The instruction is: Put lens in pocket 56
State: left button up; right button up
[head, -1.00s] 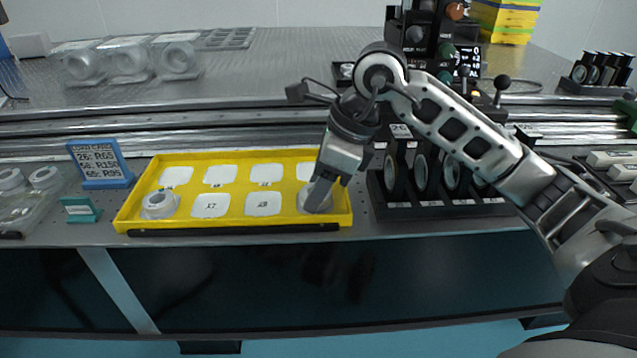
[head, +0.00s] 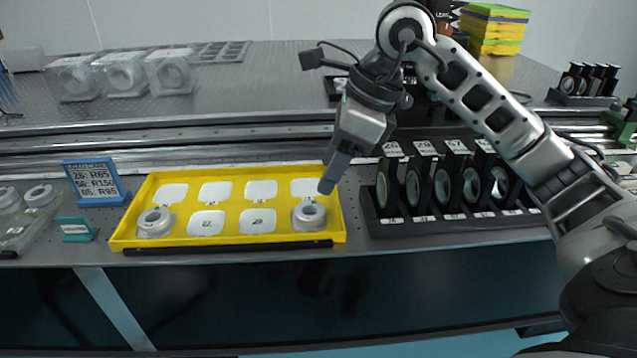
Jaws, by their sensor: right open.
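A yellow tray (head: 120,236) with two rows of white labelled pockets lies on the near table. One ring-shaped lens (head: 308,214) sits at the tray's front right corner. Another ring-shaped lens (head: 155,222) sits at its front left corner. The front middle pockets show white labels; their numbers are too small to read surely. My right gripper (head: 328,186) is open and empty, just above and slightly right of the front right lens, apart from it. My left gripper is not in view.
A blue sign (head: 97,182) lists numbers with lens codes. A black rack (head: 450,222) of upright lenses stands right of the tray. Clear boxes with rings (head: 124,74) stand at the back left. A teal label holder (head: 76,229) stands left of the tray.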

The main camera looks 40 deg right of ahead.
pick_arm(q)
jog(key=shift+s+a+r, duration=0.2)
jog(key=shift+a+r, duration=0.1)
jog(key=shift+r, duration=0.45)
pick_arm(e)
jog(key=v, duration=0.4)
pick_arm(q)
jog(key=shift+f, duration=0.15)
jog(key=shift+p, duration=0.3)
pick_arm(e)
jog(key=shift+r, duration=0.1)
